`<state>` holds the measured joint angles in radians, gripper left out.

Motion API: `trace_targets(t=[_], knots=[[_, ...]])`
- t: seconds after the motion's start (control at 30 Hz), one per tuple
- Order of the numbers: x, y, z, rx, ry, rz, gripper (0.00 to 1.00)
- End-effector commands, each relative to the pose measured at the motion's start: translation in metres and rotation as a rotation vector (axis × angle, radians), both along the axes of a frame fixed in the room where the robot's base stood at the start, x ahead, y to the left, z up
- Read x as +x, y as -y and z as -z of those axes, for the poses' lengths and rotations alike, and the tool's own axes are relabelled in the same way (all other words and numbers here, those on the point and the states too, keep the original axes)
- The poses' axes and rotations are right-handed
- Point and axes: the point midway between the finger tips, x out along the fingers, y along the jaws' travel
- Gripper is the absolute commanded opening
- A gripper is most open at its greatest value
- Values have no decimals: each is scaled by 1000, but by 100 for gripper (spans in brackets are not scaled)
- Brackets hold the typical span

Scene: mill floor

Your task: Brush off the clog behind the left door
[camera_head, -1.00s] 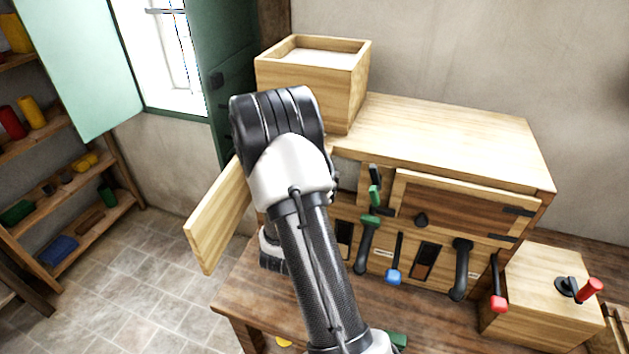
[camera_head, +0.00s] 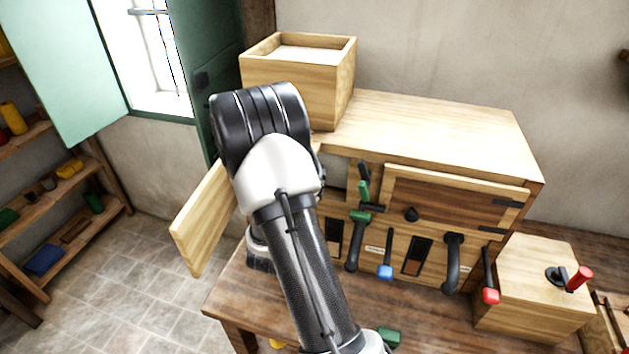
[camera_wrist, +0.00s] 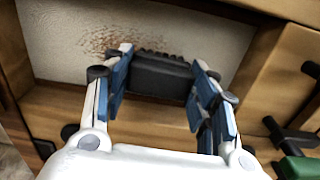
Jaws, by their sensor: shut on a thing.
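The left door (camera_head: 203,220) of the wooden cabinet stands swung open to the left in the head view. In the wrist view my gripper (camera_wrist: 160,76) is shut on a black brush (camera_wrist: 162,72), a block with dark bristles along its far edge. The brush is in front of a pale panel (camera_wrist: 60,40) inside the opening. Brown specks, the clog (camera_wrist: 125,38), are spread on this panel just beyond the bristles. I cannot tell whether the bristles touch it. My arm hides the gripper and brush in the head view.
The wooden cabinet (camera_head: 440,125) carries an open-topped box (camera_head: 295,85). Its right door (camera_head: 450,203) is closed. Green, blue and red handles are on the front. A small box (camera_head: 535,290) with a red-handled crank stands at right. Wooden framing borders the opening closely.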

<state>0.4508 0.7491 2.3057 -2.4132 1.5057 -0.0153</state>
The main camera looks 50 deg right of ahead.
Motion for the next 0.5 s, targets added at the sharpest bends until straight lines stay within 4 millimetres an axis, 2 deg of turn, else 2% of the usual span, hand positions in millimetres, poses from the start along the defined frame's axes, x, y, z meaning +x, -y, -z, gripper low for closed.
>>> trace_targets(t=[0.17, 0.5], knots=[[4, -1, 0, -1, 1, 1, 34], [31, -10, 0, -2, 2, -1, 34]])
